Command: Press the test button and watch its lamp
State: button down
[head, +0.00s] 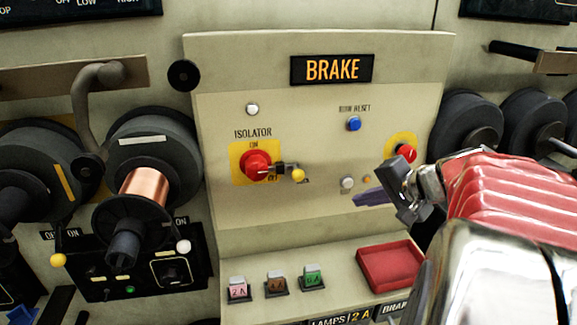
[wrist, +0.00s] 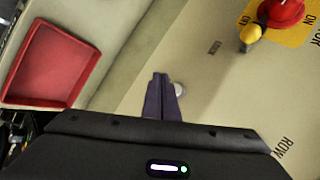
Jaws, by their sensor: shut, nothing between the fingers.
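My gripper (head: 358,199) is shut and empty, its purple fingers pointing left across the lower right of the BRAKE panel (head: 225,210). In the wrist view the closed fingertips (wrist: 160,76) lie beside a pale round button (wrist: 179,89), partly covering it. In the head view this pale button (head: 347,183) sits just above the fingertips. I cannot tell whether they touch. No test label is readable beside it. A small dull orange lamp (head: 367,180) is right of the button; I cannot tell whether it is lit.
A blue reset button (head: 354,123) is above, and a red knob (head: 405,153) on yellow is close to my wrist. The isolator's red knob (head: 256,166) with yellow-tipped handle is left. A red tray (head: 390,267) and several small tagged blocks (head: 276,283) are on the ledge below.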

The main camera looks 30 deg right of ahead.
jog(key=s, duration=0.1)
jog(key=s+a, duration=0.1)
jog(key=s, duration=0.1)
jog(key=shift+w, duration=0.1)
dwell(0.7)
